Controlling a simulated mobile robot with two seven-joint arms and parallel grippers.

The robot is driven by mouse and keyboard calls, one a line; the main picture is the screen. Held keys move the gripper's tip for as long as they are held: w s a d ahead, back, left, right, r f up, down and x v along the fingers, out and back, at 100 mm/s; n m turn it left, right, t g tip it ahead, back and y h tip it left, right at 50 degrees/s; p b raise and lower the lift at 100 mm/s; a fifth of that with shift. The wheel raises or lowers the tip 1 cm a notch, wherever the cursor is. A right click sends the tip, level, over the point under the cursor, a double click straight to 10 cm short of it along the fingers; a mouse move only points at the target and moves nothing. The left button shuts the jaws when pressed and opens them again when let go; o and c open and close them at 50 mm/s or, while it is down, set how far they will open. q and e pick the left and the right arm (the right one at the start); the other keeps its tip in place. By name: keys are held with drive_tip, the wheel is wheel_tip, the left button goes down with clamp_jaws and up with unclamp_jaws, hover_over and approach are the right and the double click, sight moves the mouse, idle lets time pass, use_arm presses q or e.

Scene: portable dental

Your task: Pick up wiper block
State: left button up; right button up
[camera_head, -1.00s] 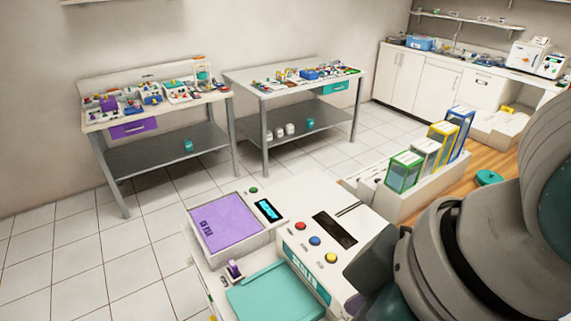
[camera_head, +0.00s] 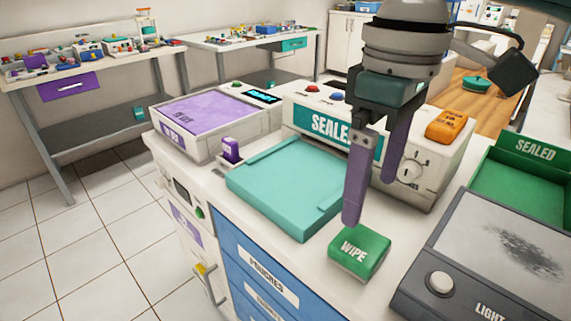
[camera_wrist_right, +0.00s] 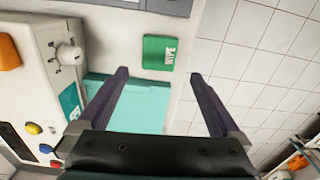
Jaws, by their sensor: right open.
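The wiper block is a green block marked "WIPE" (camera_head: 360,255), lying on the white counter near its front edge in the head view. It also shows in the right wrist view (camera_wrist_right: 159,53), ahead of the fingertips and between their lines. My right gripper (camera_head: 372,200) is open and empty, pointing down above and behind the block. In the right wrist view its two purple fingers (camera_wrist_right: 158,74) are spread wide. In the head view one fingertip appears close to the block's back edge; I cannot tell whether it touches. My left gripper is not in view.
A teal tray (camera_head: 270,190) lies left of the block. Behind stands the sealer (camera_head: 300,113) with an orange block (camera_head: 446,126) on top. A light panel (camera_head: 490,260) and green "SEALED" bin (camera_head: 520,185) are at right.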

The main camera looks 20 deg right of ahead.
sight(361, 242)
wheel_tip(361, 242, down, 10)
drive_tip(key=shift+d+r+b, duration=0.1)
drive_tip(key=shift+r+b, duration=0.15)
drive_tip(key=shift+b, duration=0.45)
drive_tip(key=c, duration=1.3)
